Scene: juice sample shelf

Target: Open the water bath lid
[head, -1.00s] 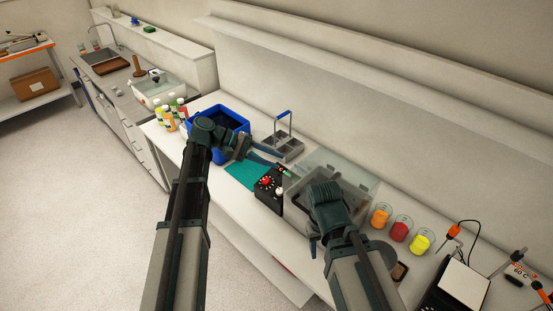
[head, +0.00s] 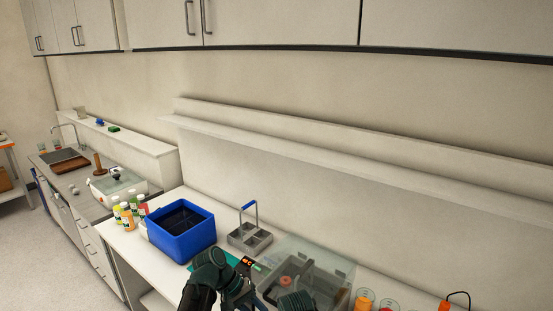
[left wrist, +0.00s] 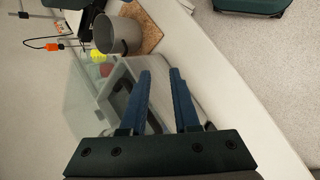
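The water bath (head: 322,291) is a grey tank at the bottom centre of the head view, with a black control box with a red display (head: 246,263) at its left. Its clear lid (head: 312,258) appears raised and leaning back towards the wall; the tank inside is visible. The lid also shows in the left wrist view as a translucent panel (left wrist: 84,98). My left gripper (left wrist: 162,72) is open, its blue fingers apart with nothing between them, over or beside the tank; contact cannot be told. Of my right arm only a dark wrist part shows at the bottom edge; its fingers are hidden.
A blue bin (head: 181,232), a grey divided caddy (head: 250,239) and several bottles (head: 128,212) stand left of the bath. Coloured cups (head: 363,299) stand to its right. A shelf (head: 330,163) runs along the wall. A metal pot (left wrist: 117,35) shows in the left wrist view.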

